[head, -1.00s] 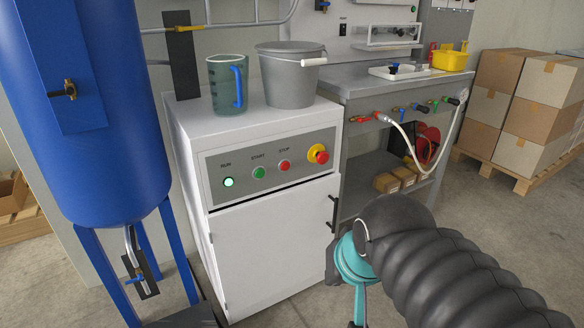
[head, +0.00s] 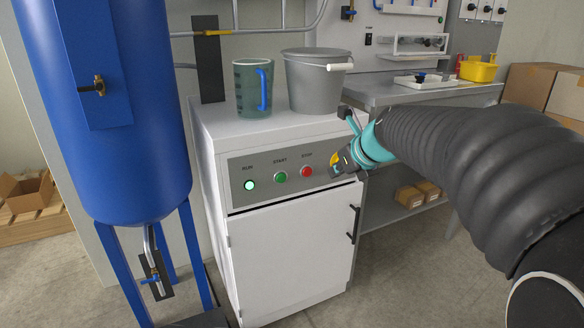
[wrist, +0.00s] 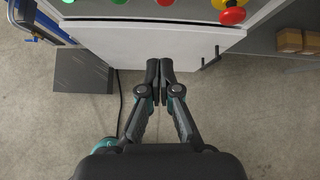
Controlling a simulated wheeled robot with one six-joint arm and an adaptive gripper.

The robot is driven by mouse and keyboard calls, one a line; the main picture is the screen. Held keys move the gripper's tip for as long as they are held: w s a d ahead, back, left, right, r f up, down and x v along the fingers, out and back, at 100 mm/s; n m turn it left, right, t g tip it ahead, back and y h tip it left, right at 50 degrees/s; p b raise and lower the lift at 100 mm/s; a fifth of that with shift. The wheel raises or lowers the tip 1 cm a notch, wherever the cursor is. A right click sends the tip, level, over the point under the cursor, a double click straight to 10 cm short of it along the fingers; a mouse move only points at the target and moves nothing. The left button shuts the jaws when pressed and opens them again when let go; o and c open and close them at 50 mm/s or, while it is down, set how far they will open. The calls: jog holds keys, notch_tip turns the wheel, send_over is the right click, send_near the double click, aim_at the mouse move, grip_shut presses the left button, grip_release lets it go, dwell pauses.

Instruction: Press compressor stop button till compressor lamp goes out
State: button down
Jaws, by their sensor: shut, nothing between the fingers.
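The compressor cabinet (head: 290,240) is white with a grey panel on its upper front. The red STOP button (head: 306,171) sits right of the green START button (head: 280,177). The compressor RUN lamp (head: 249,185) glows bright green-white at the left of the panel. My gripper (head: 335,173) is shut and empty, close to the right end of the panel, right of the STOP button. It hides most of the emergency stop in the head view. In the wrist view my gripper (wrist: 159,98) points at the cabinet door, below the red STOP button (wrist: 166,2).
A jug (head: 253,88) and a grey bucket (head: 315,82) stand on the cabinet top. The red emergency-stop knob (wrist: 232,15) on its yellow base is near the gripper. A blue tank (head: 110,160) stands left; a workbench (head: 400,94) stands right.

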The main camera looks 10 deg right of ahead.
jog(key=shift+w+d+m, duration=0.2)
jog(key=shift+w+m, duration=0.25)
jog(key=shift+m, duration=0.05)
jog(key=b, duration=0.2)
send_near(308, 176)
jog(key=s+f+x, duration=0.1)
jog(key=x, duration=0.4)
jog(key=shift+w+a+p, duration=0.2)
jog(key=shift+w+p, duration=0.1)
jog(key=shift+w, duration=0.65)
jog(key=shift+r, duration=0.1)
